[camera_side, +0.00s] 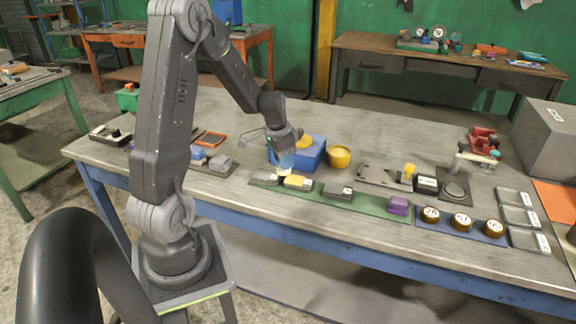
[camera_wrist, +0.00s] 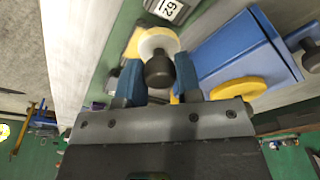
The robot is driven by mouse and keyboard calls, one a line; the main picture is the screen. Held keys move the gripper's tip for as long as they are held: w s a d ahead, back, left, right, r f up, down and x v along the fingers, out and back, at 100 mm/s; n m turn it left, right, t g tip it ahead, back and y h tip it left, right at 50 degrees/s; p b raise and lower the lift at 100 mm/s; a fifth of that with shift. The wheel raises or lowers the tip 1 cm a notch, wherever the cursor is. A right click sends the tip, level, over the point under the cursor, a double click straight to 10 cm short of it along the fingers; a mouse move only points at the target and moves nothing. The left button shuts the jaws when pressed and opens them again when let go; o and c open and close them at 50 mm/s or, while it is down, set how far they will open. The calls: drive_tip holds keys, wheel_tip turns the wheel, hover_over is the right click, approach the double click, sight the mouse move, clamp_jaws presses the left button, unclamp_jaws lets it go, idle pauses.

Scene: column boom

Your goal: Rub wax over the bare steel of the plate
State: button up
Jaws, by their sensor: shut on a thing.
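My gripper (camera_side: 285,161) is shut on the dark knob of a round white pad (camera_wrist: 152,45). In the wrist view the knob sits between my two blue fingers. In the side view the pad (camera_side: 284,172) hangs at the rear edge of the green mat (camera_side: 368,204), beside a yellow block (camera_side: 299,182). I cannot tell if it touches anything. A flat grey steel plate (camera_side: 378,177) lies to the right, with a yellow-topped piece (camera_side: 410,170) at its right end. Three brown round tins (camera_side: 462,221) with number labels stand in a row further right.
Grey, dark and purple (camera_side: 398,205) blocks share the green mat. A dark stand (camera_side: 455,188), clear trays (camera_side: 518,216) and a large grey box (camera_side: 548,142) lie right. The table's back middle is clear.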

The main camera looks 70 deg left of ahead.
drive_tip(key=shift+r, duration=2.95)
